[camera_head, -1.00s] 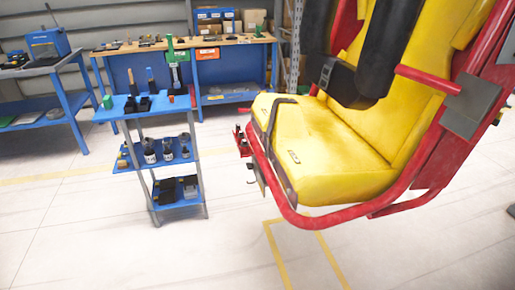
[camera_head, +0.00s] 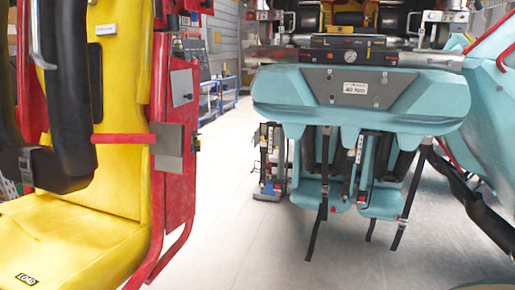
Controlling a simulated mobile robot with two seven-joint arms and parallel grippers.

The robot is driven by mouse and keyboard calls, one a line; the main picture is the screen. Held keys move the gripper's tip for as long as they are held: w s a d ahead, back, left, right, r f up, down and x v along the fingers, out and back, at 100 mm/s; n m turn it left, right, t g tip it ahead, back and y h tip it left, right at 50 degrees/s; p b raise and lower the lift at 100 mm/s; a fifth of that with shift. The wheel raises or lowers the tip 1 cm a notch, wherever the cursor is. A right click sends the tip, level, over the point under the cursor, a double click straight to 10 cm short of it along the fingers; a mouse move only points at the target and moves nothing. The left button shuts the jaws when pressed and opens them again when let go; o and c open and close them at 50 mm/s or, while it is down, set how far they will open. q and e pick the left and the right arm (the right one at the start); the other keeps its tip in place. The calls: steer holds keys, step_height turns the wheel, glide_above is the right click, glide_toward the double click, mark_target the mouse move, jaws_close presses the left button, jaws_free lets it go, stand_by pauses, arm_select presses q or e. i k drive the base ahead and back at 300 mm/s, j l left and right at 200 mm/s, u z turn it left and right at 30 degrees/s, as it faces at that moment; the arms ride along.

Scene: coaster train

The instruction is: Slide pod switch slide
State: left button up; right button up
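A yellow seat pod (camera_head: 120,140) with a red frame (camera_head: 182,120) and black padded restraints (camera_head: 65,90) fills the left side of the head view. A small grey plate with a dark spot (camera_head: 181,88) is on the frame's side. A larger grey plate (camera_head: 168,147) sits lower, at the end of a red bar. I cannot tell whether either is the pod switch or its slide. Neither of my grippers is in view.
A teal coaster car (camera_head: 360,100) with a gauge, a label plate and hanging black straps stands at the right. A blue bench (camera_head: 222,95) is behind. Pale floor (camera_head: 225,190) lies clear between pod and car.

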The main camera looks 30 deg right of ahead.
mark_target(194, 147)
steer(key=z, duration=0.65)
steer(key=u, duration=1.5)
steer(key=z, duration=1.5)
steer(key=l, duration=0.1)
steer(key=i+u, duration=0.05)
